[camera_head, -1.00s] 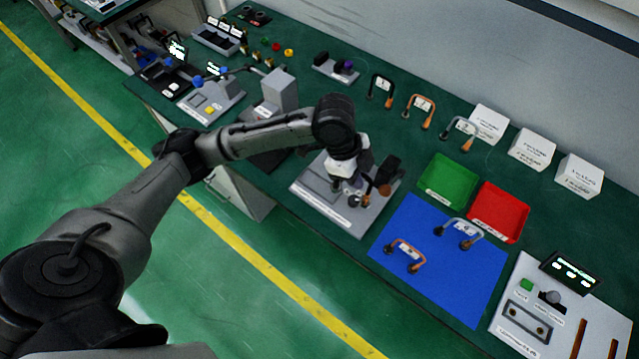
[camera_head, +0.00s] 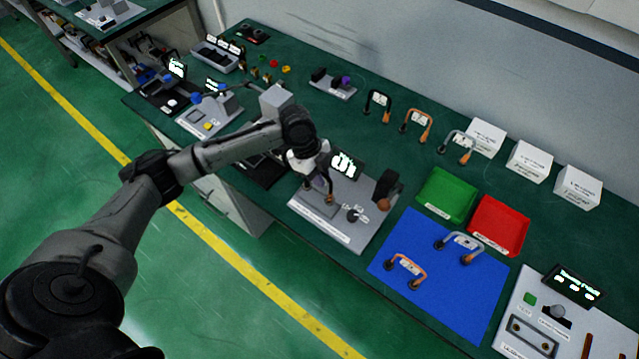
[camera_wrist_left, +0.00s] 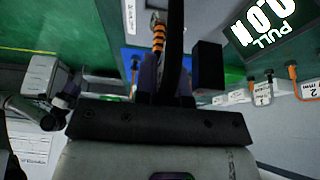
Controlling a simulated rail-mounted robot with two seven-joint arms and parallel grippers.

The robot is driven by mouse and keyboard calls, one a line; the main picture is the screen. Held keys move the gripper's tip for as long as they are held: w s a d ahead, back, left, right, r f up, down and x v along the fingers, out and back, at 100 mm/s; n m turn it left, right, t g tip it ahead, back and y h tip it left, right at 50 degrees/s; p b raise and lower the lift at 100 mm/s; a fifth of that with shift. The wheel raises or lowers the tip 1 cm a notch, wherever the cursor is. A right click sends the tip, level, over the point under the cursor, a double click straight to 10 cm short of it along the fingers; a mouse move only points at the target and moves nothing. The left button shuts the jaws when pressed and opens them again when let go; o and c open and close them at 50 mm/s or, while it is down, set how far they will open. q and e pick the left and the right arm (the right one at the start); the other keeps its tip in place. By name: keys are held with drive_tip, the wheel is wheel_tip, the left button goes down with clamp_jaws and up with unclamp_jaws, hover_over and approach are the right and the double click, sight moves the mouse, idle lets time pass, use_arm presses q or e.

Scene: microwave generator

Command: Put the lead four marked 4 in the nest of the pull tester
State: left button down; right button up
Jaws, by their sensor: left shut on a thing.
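The pull tester (camera_head: 352,228) is a grey plate with a lit display (camera_head: 344,164), a dark upright part (camera_head: 388,182) and a small dark post (camera_head: 353,214). My left gripper (camera_head: 319,193) is over the plate's left part, shut on a lead. In the left wrist view the lead's ribbed orange stretch and metal end (camera_wrist_left: 158,30) show beyond the fingers, with a dark cable arching between them. Its number mark does not show, so I cannot tell that it is lead four. Contact with the nest cannot be told. My right gripper is not in view.
The blue mat (camera_head: 440,290) holds an orange lead (camera_head: 408,264) and a grey lead (camera_head: 462,238). A green tray (camera_head: 447,194) and a red tray (camera_head: 499,222) stand behind it. Three leads and three white boxes line the back. A grey block (camera_head: 276,101) stands left of the tester.

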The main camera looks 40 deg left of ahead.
sight(326, 199)
use_arm(q)
drive_tip(key=shift+f, duration=2.05)
drive_tip(key=shift+f, duration=0.1)
drive_tip(key=c, duration=1.2)
unclamp_jaws()
drive_tip(key=v, duration=1.2)
